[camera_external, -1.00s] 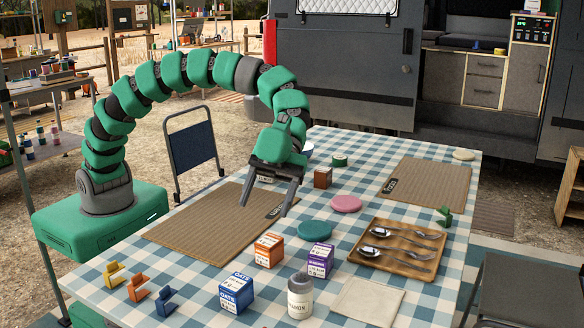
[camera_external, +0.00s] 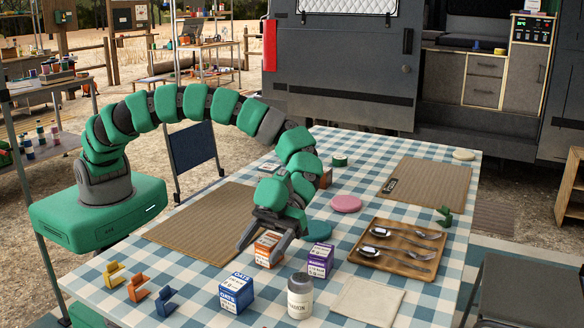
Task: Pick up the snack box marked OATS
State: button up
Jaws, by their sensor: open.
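The blue snack box (camera_external: 236,294) reads OATS and stands upright near the table's front edge. The orange snack box (camera_external: 263,252) stands behind it to the right; its top lettering is partly covered by my gripper and too small to read surely. The purple snack box (camera_external: 319,262) stands right of the orange one. My gripper (camera_external: 257,256) is open and points down at the orange box, one finger left of it and the other across its right side in this view. I cannot tell whether the fingers touch it or are in front of it.
A white-capped jar (camera_external: 300,298) stands right of the blue box. Small yellow, orange and blue holders (camera_external: 138,288) stand at the left front. A cutlery tray (camera_external: 398,262), a pink disc (camera_external: 346,203) and a folded cloth (camera_external: 367,301) lie to the right. The brown mat (camera_external: 190,228) is bare.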

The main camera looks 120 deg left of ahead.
aim_at(243, 276)
jog(key=x, duration=0.5)
jog(key=shift+w+b+x, duration=0.2)
jog(key=shift+b+x, duration=0.15)
jog(key=shift+x, duration=0.95)
jog(key=shift+w+b+x, duration=0.25)
jog(key=shift+b+x, duration=0.05)
jog(key=shift+x, duration=1)
jog(key=shift+r, duration=0.1)
jog(key=c, duration=1.1)
